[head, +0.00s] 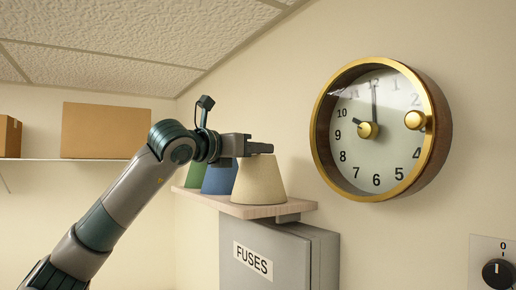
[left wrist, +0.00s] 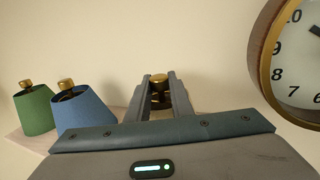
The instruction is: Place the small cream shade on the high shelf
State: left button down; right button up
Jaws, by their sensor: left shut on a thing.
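The cream shade (head: 258,184) is upright at the near right end of the high wooden shelf (head: 240,209). Its base looks level with the board; I cannot tell whether a small gap remains. My left gripper (head: 262,147) is at the top of the shade, its fingers level. In the left wrist view the fingers close around a brass knob (left wrist: 158,84); the shade's body is hidden behind my gripper there. A blue shade (head: 219,178) and a green shade (head: 194,174) stand on the shelf to the left. My right gripper is out of view.
A large brass-rimmed clock (head: 368,130) sticks out from the wall to the right of the shelf. A grey fuse box (head: 266,256) is below it. Cardboard boxes (head: 105,131) stand on a wall shelf at the left. A dial (head: 497,272) is at the lower right.

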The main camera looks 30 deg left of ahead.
pick_arm(q)
jog(key=shift+f, duration=0.2)
jog(key=c, duration=1.6)
grip_release()
jog(key=shift+r, duration=0.1)
jog(key=shift+o, duration=0.2)
jog(key=shift+r, duration=0.1)
jog(key=shift+s+a+b, duration=0.1)
jog(key=shift+s+b, duration=0.3)
jog(key=shift+b, duration=0.05)
jog(key=b+v, duration=0.5)
jog(key=v, duration=0.6)
